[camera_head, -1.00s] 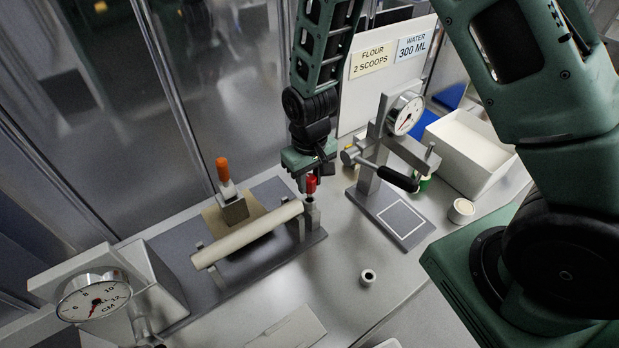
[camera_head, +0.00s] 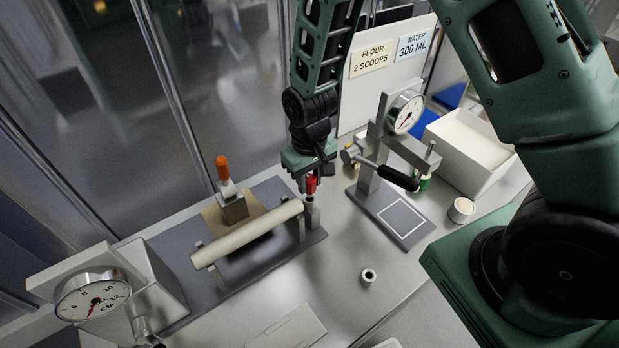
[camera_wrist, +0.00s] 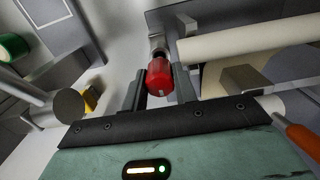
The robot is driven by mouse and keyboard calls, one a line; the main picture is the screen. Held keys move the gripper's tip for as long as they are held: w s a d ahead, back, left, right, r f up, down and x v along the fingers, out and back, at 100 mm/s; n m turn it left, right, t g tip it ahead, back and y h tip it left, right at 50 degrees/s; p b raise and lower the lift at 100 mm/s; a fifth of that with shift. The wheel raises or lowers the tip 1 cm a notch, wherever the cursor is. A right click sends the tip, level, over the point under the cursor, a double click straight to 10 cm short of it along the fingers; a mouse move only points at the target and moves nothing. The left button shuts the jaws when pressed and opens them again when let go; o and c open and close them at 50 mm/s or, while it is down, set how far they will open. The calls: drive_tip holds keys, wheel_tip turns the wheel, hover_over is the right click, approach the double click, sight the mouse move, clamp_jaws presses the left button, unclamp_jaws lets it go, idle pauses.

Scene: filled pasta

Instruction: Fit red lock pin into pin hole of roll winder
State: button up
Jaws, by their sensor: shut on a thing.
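The red lock pin (camera_head: 311,184) is upright in my gripper (camera_head: 310,182), which is shut on its red head. In the wrist view the red head (camera_wrist: 160,78) sits between my two dark fingers (camera_wrist: 158,90). Below the pin is a small grey post (camera_head: 312,214) at the right end of the roll winder; it also shows in the wrist view (camera_wrist: 158,44). The pin's lower end is at or just over the post's top; how deep it sits I cannot tell. The winder's pale roller (camera_head: 245,236) lies just left of the post. The pin hole itself is hidden.
A press with a dial (camera_head: 405,115) and black handle stands close to the right of my gripper. An orange-handled tool (camera_head: 224,172) stands behind the roller. A dial gauge box (camera_head: 95,295) is at lower left. A small ring (camera_head: 368,276) lies on the open front bench.

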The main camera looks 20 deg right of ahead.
drive_tip(key=shift+f+b, duration=1.1)
drive_tip(key=shift+f, duration=0.5)
idle(0.6)
drive_tip(key=o, duration=1.3)
drive_tip(key=shift+r, duration=0.15)
drive_tip(key=shift+r+p, duration=2.75)
drive_tip(key=shift+r, duration=0.7)
wheel_tip(320, 180, up, 17)
drive_tip(key=b, duration=0.4)
drive_tip(key=shift+r+b, duration=0.15)
drive_tip(key=shift+b, duration=0.2)
